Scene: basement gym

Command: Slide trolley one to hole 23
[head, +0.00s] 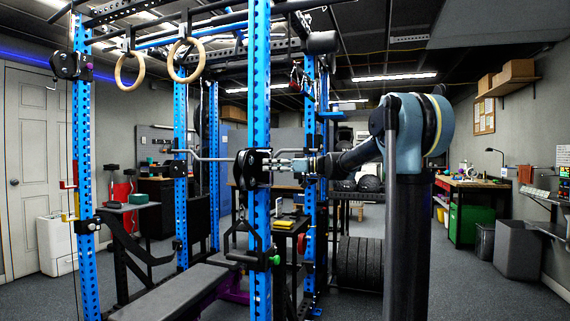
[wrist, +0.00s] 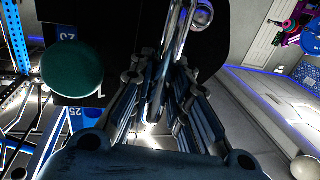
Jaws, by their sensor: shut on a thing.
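A black trolley (head: 252,168) sits on the near blue upright (head: 261,80) of the rack, at about mid-height. My gripper (head: 298,166) reaches it from the right. In the wrist view its fingers (wrist: 155,95) are closed around a shiny metal loop handle (wrist: 174,45) beside the trolley's dark body (wrist: 110,20). A round green knob (wrist: 72,68) shows there. Number marks 20 (wrist: 67,34) and 25 (wrist: 76,113) show on the blue upright, on either side of the knob. The holes between are covered, so the exact hole cannot be read. Another black trolley (head: 70,66) is high on the left upright.
A padded bench (head: 172,292) lies low in front of the rack. A lower black arm with a green-tipped end (head: 275,260) hangs near the same upright. Gym rings (head: 184,60) hang at upper left. Open floor (head: 480,295) lies at right.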

